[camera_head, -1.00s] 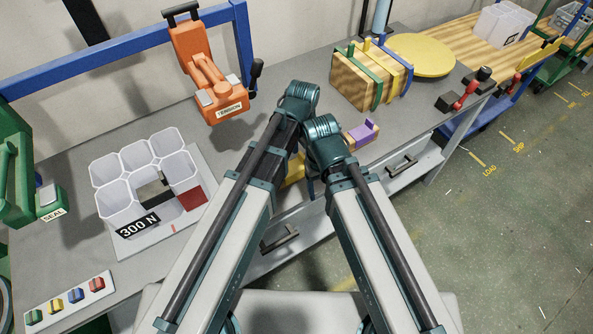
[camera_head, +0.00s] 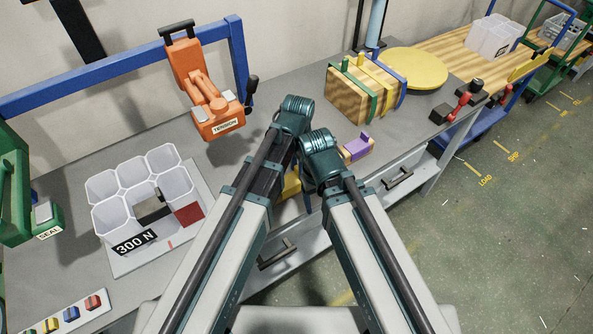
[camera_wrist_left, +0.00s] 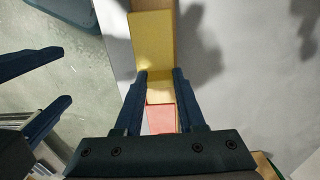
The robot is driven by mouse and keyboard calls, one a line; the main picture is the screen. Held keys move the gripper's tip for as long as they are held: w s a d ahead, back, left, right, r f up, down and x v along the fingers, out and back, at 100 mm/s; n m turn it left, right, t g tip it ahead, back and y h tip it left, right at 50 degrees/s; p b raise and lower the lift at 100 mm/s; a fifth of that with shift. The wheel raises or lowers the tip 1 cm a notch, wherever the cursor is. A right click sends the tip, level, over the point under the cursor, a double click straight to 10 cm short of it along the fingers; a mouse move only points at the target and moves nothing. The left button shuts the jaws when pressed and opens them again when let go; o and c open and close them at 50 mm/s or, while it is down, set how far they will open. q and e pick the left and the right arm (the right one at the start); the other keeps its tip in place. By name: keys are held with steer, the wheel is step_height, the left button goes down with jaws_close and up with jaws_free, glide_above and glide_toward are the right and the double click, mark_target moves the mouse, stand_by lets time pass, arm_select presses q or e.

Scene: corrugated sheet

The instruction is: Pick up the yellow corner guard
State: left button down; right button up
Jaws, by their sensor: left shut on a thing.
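The yellow corner guard (camera_wrist_left: 152,45) shows in the left wrist view at the bench edge. My left gripper (camera_wrist_left: 160,78) is shut on its near end. A tan, wood-like strip and a pink-red piece (camera_wrist_left: 160,119) show between the fingers nearer the wrist. In the head view only a yellow patch (camera_head: 291,185) shows beside my arms, and the left fingertips are hidden behind the arm links. My right gripper (camera_wrist_left: 62,78) shows at the left of the wrist view, fingers apart and empty, over the floor. Whether the guard is lifted I cannot tell.
A purple piece (camera_head: 357,145) sits on a wooden block right of my arms. White cups (camera_head: 118,222) stand on a plate at left. An orange tensioner (camera_head: 212,110) hangs behind. A strapped wooden block (camera_head: 352,90) stands at the back. Bare bench lies between.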

step_height(320, 180, up, 10)
steer(key=p, duration=0.9)
steer(key=shift+f, duration=0.15)
